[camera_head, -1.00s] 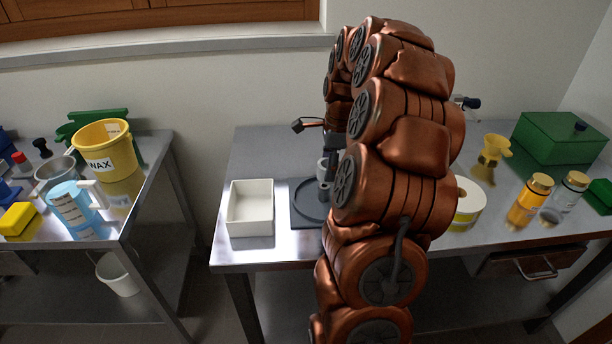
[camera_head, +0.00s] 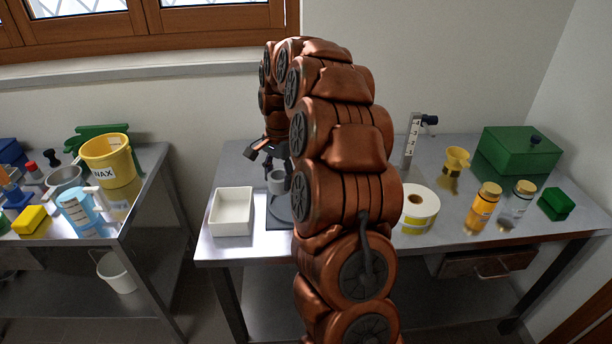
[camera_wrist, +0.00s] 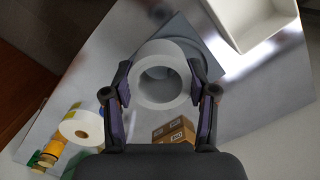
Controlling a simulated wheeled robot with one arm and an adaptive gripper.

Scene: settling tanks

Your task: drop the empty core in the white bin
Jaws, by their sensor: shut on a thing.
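The empty core (camera_head: 276,187) is a short pale grey ring. My gripper (camera_head: 272,160) is shut on it and holds it up above the steel table. In the wrist view my gripper (camera_wrist: 160,82) has one finger on each side of the core (camera_wrist: 160,102), and its round hole shows between them. The white bin (camera_head: 230,229) is an open rectangular box, left of the core on the table. It also shows in the wrist view (camera_wrist: 268,37) at the upper right, and its visible inside looks empty. My arm hides part of the table.
A dark plate (camera_head: 278,222) lies right of the bin, partly hidden by my arm. A white and yellow roll (camera_head: 428,210), bottles and a green box (camera_head: 520,152) stand further right. A cardboard box (camera_wrist: 174,131) shows in the wrist view. A cluttered steel table stands left across a gap.

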